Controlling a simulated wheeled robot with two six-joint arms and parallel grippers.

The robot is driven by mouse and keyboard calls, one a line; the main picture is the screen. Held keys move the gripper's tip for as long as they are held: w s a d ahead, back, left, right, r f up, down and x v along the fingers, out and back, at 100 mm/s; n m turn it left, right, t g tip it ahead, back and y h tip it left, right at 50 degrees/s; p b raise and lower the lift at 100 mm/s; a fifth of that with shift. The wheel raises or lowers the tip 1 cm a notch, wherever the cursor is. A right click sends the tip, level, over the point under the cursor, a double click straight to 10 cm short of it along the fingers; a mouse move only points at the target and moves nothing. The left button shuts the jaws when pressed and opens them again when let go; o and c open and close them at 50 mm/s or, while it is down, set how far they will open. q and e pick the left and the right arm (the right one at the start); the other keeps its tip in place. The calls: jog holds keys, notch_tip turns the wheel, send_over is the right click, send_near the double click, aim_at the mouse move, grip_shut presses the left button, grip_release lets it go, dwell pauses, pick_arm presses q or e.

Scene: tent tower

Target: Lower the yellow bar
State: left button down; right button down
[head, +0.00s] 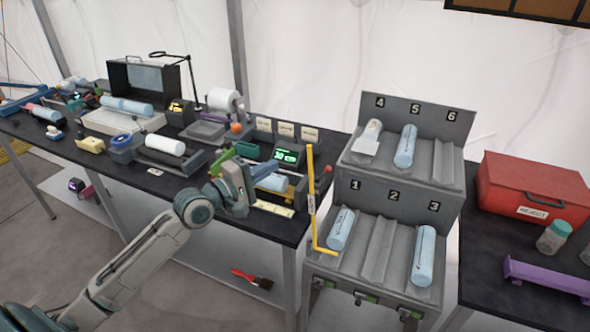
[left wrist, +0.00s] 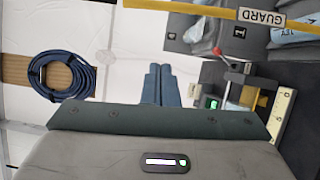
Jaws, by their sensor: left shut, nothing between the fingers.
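The yellow bar (head: 310,195) stands upright at the left side of the numbered rack, with a short foot at its lower end. In the left wrist view the yellow bar (left wrist: 205,9) runs across the top edge with a GUARD label (left wrist: 262,17). My left gripper (head: 240,184) is over the right end of the long table, left of the bar and apart from it. Its fingers (left wrist: 160,84) are together and empty. My right gripper is not in view.
The grey rack (head: 384,232) holds light-blue cylinders in several of its numbered slots. A red-knobbed lever (left wrist: 218,51) shows close by in the left wrist view. A red REJECT box (head: 530,186) stands on the right table. The long table is crowded with equipment.

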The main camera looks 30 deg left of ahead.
pick_arm(q)
jog(key=w+d+p, duration=0.3)
jog(key=d, duration=0.2)
jog(key=shift+w+d+r, duration=0.15)
jog(key=shift+d+r, duration=0.15)
jog(key=shift+d, duration=0.05)
dwell(0.3)
